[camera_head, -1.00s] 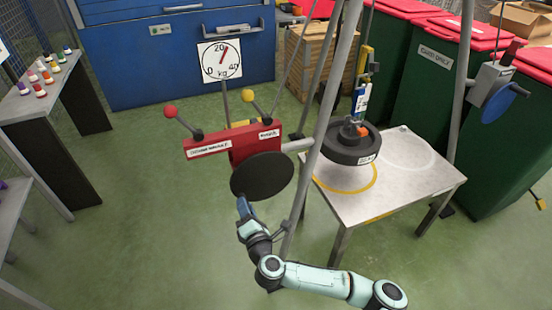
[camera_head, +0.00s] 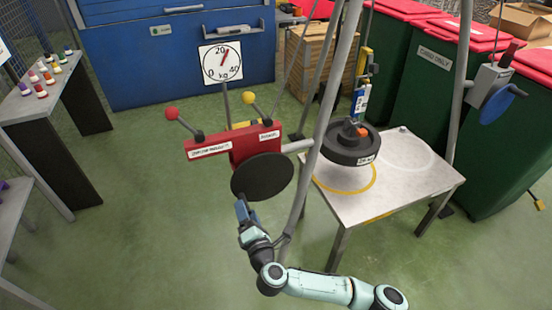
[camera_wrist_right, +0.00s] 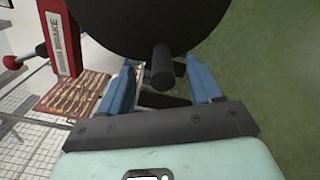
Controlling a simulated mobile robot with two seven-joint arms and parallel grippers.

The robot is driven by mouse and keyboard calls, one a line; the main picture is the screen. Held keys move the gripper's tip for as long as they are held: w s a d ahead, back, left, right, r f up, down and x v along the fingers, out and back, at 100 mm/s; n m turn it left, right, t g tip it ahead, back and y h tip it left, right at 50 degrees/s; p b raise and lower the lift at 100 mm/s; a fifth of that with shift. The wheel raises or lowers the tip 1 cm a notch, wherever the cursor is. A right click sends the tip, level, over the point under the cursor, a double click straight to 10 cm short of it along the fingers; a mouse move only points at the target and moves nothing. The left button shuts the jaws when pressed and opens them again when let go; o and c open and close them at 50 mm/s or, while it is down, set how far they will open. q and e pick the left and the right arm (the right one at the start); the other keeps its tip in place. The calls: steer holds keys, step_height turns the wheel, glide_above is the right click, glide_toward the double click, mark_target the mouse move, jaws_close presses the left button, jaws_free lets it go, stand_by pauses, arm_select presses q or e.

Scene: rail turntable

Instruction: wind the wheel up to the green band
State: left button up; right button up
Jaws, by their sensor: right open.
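The black disc-shaped wheel (camera_head: 262,177) sits on the front of a red housing (camera_head: 232,146) with two ball-topped levers. In the right wrist view the underside of the wheel (camera_wrist_right: 135,22) fills the top, with a short dark peg handle (camera_wrist_right: 162,66) sticking out. My right gripper (camera_head: 242,207) is just below the wheel. Its blue fingers (camera_wrist_right: 160,72) are open, and the peg shows between their tips; I cannot tell whether they touch it. A white dial (camera_head: 221,62) marked 0, 20, 40 kg has its needle pointing up and right. I cannot make out a green band. My left gripper is not in view.
A dark round weight (camera_head: 351,146) hangs above a metal table (camera_head: 400,180). Grey frame poles (camera_head: 318,130) stand close right of the wheel. A winch with a blue disc (camera_head: 497,104) is at the right. Green floor (camera_head: 140,220) is clear on the left.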

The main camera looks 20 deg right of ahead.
steer(key=shift+s+p, duration=0.65)
steer(key=shift+s, duration=2.25)
